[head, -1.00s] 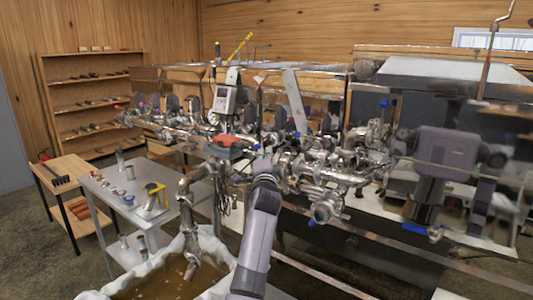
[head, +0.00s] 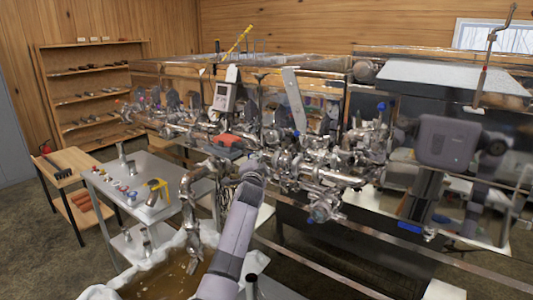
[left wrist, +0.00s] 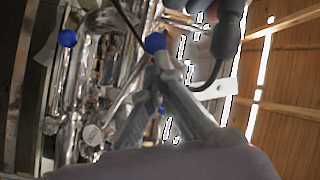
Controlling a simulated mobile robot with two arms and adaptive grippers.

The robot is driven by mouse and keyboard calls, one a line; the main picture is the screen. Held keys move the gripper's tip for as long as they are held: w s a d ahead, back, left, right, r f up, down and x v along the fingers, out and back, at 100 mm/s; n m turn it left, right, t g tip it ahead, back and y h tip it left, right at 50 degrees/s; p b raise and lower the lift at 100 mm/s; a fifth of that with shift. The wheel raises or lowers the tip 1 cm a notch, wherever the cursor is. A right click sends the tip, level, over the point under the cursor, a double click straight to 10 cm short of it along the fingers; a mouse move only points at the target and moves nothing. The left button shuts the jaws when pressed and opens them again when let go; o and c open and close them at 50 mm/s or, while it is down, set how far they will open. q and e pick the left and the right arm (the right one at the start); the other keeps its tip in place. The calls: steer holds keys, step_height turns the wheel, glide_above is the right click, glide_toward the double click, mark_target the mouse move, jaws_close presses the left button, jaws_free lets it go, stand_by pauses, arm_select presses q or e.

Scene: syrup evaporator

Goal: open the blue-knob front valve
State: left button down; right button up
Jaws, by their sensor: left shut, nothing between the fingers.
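Several blue knobs sit on the shiny steel plumbing. In the head view one stands upright at the right (head: 381,105), and another is near the middle (head: 296,132). I cannot tell for sure which one is the front valve's. In the left wrist view a blue knob (left wrist: 155,42) lies right at the tips of my left gripper (left wrist: 157,64); whether they touch is unclear. The fingers are together with nothing between them. A second blue knob (left wrist: 68,38) is to the left. In the head view my left arm covers most of its gripper. My right gripper is not seen.
An open pan of brown liquid (head: 155,284) with a pale rim stands at lower left. A steel table (head: 125,215) holds small items and a yellow-handled tool.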

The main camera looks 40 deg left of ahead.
arm_select(q)
steer(key=shift+w+a+f+h+b, duration=0.2)
steer(key=shift+a+f, duration=0.25)
steer(key=shift+f, duration=0.15)
steer(key=shift+w+a+f+h+b, duration=0.1)
steer(key=shift+a+f+b, duration=0.1)
steer(key=shift+a+f, duration=0.3)
steer(key=shift+f, duration=0.1)
